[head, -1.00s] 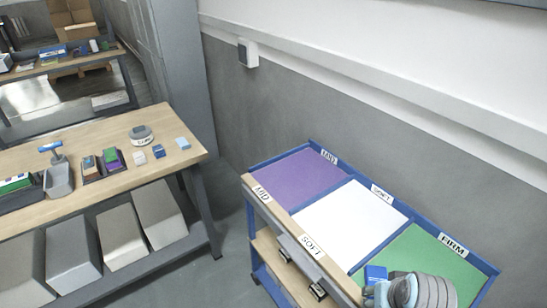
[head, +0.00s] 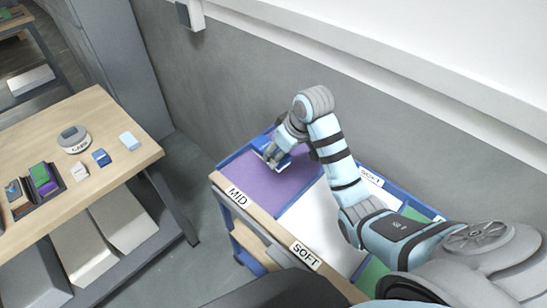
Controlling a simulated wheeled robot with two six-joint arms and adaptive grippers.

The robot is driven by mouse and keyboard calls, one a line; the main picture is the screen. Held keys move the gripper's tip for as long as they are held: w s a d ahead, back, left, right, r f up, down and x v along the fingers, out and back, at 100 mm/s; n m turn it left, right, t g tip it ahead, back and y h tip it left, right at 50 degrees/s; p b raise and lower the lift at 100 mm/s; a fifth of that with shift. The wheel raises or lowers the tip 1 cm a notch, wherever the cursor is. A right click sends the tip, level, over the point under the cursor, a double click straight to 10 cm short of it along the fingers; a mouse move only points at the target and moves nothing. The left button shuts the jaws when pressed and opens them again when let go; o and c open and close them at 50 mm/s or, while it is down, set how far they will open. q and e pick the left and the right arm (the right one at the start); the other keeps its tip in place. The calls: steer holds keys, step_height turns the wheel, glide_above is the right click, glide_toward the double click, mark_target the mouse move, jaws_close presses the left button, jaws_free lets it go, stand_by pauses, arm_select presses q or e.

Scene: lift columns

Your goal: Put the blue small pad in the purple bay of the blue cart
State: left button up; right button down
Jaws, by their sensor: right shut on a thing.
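The blue cart (head: 221,187) stands at the middle right, its top divided into coloured bays. The purple bay (head: 255,185), labelled MID, is at the left end. My right gripper (head: 272,157) is over the far part of the purple bay, pointing down, shut on the small blue pad (head: 262,146). The gripper partly hides the pad, and I cannot tell whether the pad touches the bay floor. My left gripper is not in view.
A white bay (head: 302,217) labelled SOFT adjoins the purple one; my right arm covers much of the green bay (head: 372,276). A wooden table (head: 112,185) at left holds a round grey device (head: 73,138) and several small pads. A grey wall stands behind the cart.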

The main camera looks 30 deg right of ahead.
steer(key=w+d+r+p, duration=0.1)
steer(key=w+d+r, duration=0.3)
steer(key=d+r, duration=0.25)
steer(key=shift+n, duration=0.3)
steer(key=f, duration=0.9)
steer(key=f+b, duration=0.1)
steer(key=f, duration=0.9)
steer(key=shift+s+a+b, duration=0.1)
steer(key=shift+s+b, duration=0.1)
steer(key=shift+b, duration=0.1)
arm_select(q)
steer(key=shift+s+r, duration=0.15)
arm_select(e)
steer(key=c, duration=0.9)
jaws_free()
steer(key=shift+o, duration=0.2)
